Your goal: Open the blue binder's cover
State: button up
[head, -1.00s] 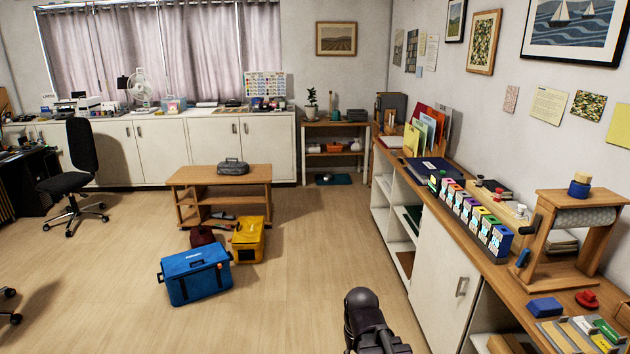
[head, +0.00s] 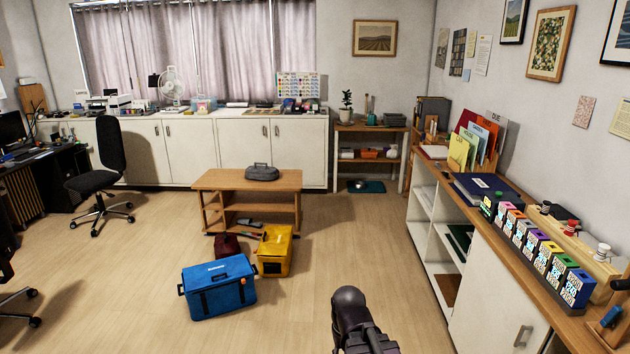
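A dark blue binder (head: 487,188) with a small pale label lies flat on the wooden counter along the right wall. Its cover looks closed. It lies between the upright coloured folders and the row of small coloured boxes. Part of my arm shows at the bottom centre, well short of the binder and apart from it. My gripper's fingers are not visible.
The wooden counter (head: 546,262) runs along the right, with coloured boxes (head: 541,257) near the binder and folders (head: 478,140) behind it. A blue cooler (head: 218,287), a yellow box (head: 274,250) and a low wooden table (head: 247,181) stand on the floor. Floor before the counter is clear.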

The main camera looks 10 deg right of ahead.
aim_at(474, 183)
jog(key=u, duration=0.1)
jog(key=i, duration=1.6)
jog(key=z, duration=0.6)
jog(key=i, duration=0.75)
jog(key=z, duration=0.85)
jog(key=i, duration=0.95)
jog(key=z, duration=0.5)
